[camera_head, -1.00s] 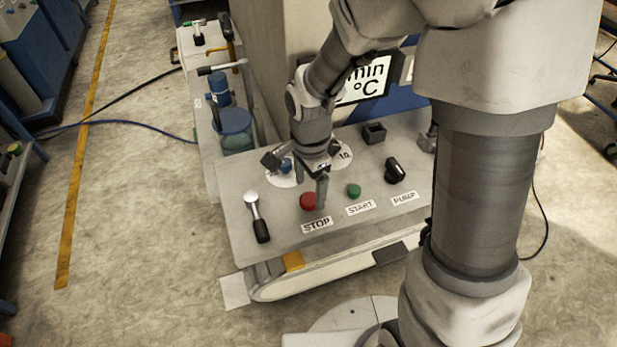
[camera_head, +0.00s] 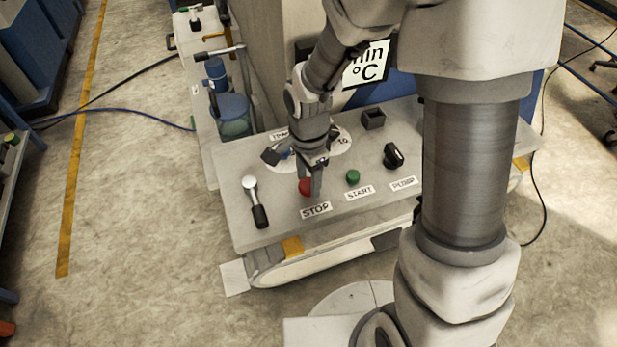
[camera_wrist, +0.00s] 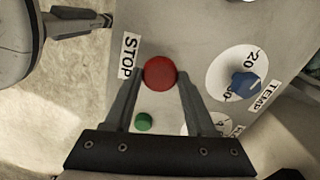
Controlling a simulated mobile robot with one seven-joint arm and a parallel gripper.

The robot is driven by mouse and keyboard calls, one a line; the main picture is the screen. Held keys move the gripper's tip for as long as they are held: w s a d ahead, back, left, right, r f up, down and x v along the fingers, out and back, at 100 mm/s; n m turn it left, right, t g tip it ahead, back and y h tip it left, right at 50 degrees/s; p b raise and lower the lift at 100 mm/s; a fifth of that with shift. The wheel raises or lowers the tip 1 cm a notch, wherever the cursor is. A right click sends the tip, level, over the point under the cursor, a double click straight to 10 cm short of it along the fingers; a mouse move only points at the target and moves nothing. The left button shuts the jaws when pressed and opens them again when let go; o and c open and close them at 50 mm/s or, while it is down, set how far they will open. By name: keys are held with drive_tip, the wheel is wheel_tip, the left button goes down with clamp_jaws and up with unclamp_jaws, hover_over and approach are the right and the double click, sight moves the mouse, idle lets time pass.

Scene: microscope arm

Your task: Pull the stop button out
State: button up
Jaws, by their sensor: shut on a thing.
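The red stop button (camera_head: 305,186) sits on the grey panel behind its STOP label (camera_head: 316,209). My gripper (camera_head: 311,188) points down at it, and one finger hides part of it in the head view. In the wrist view the red button (camera_wrist: 160,72) lies between the two fingertips of my gripper (camera_wrist: 160,76), which are shut on its sides. How far the button stands out from the panel cannot be told.
The green start button (camera_head: 353,177) and a black pump knob (camera_head: 393,156) are to the right. The blue temperature knob (camera_wrist: 244,85) is close by. A screen (camera_head: 368,64) stands behind.

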clamp_jaws()
drive_tip(key=shift+r+p, duration=0.3)
drive_tip(key=shift+r, duration=0.55)
drive_tip(key=o, duration=1.3)
unclamp_jaws()
